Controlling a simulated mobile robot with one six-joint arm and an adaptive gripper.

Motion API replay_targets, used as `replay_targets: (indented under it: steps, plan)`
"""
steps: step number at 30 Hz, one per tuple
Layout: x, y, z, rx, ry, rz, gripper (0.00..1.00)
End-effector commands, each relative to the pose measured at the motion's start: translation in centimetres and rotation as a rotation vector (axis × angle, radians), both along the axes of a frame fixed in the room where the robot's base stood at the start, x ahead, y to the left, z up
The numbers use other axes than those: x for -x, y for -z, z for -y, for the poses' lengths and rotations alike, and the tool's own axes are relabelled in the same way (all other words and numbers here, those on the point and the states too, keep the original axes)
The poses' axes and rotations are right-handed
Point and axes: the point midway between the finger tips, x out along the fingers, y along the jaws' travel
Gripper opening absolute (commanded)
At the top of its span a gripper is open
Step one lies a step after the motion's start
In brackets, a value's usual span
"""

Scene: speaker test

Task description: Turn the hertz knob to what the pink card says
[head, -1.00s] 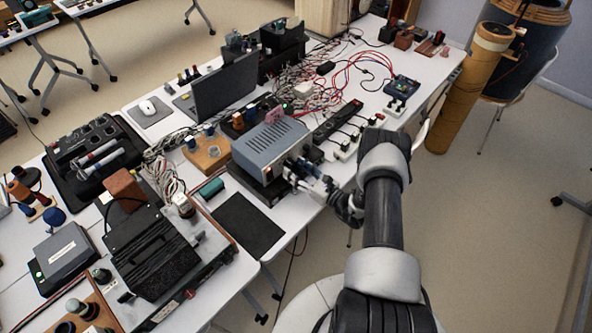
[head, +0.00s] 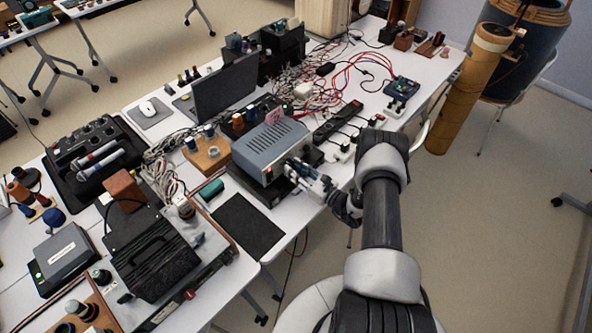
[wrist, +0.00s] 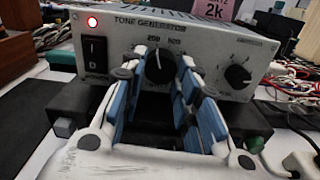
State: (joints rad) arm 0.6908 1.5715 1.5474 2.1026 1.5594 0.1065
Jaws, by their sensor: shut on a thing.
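The grey tone generator (head: 268,148) stands on the bench and also fills the wrist view (wrist: 125,45). Its black middle knob (wrist: 160,66) has scale numbers above it that look like 200 and 500. The knob's pale pointer mark is near the top, close to these numbers; its exact setting is too small to read. The pink card (wrist: 215,9) on top of the generator reads 2K, its upper line cut off; it also shows in the head view (head: 274,114). My gripper (wrist: 160,72) has its blue-padded fingers on either side of the middle knob, shut on it.
A second black knob (wrist: 238,77) is at the panel's right. A black rocker switch (wrist: 94,54) and a lit red lamp (wrist: 92,22) are at its left. A power strip (head: 345,150) and cables lie right of the generator. A black mat (head: 248,226) lies left, clear.

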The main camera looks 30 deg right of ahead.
Motion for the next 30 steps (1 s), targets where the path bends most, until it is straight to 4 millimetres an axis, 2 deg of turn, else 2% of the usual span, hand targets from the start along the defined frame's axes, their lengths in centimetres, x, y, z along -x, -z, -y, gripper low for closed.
replay_targets:
  steps: [14, 30]
  plan:
    - [-0.01, 0.13, -0.04, -0.088, -0.001, -0.032, 0.05]
    - [0.07, 0.16, -0.21, -0.531, -0.001, -0.194, 0.05]
